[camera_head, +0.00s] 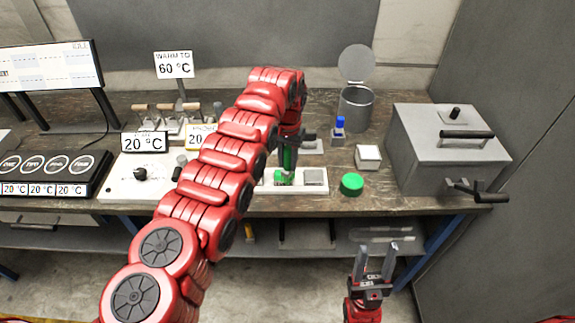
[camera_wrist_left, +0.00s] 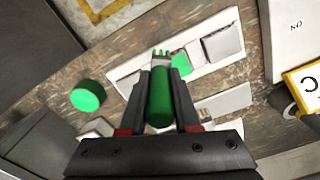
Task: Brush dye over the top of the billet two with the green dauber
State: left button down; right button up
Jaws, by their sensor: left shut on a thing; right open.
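My left gripper (camera_head: 288,150) is shut on the green dauber (camera_wrist_left: 160,97), whose bristles point down at the white tray (camera_head: 270,188). The tray also shows in the left wrist view (camera_wrist_left: 207,74). A billet in the tray has a green top (camera_wrist_left: 181,66); the bristles are right beside or on its edge, contact unclear. A bare grey billet (camera_wrist_left: 222,43) lies beside it in the wrist view. Another grey billet (camera_head: 314,177) is at the tray's right end in the head view. No billet number is readable. My right gripper (camera_head: 376,262) is open and empty in front of the bench.
A round green pot or lid (camera_head: 351,184) sits right of the tray. Behind it are a white block (camera_head: 368,157), a blue-topped tool (camera_head: 339,130) and an open metal canister (camera_head: 356,108). A grey box with handles (camera_head: 445,150) fills the right end. My left arm hides part of the bench.

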aim_at(288, 147)
pick_arm(q)
jog(key=shift+w+r, duration=0.2)
jog(key=shift+r, duration=0.45)
notch_tip(288, 147, up, 3)
jog(key=shift+r, duration=0.8)
jog(key=shift+r, duration=0.1)
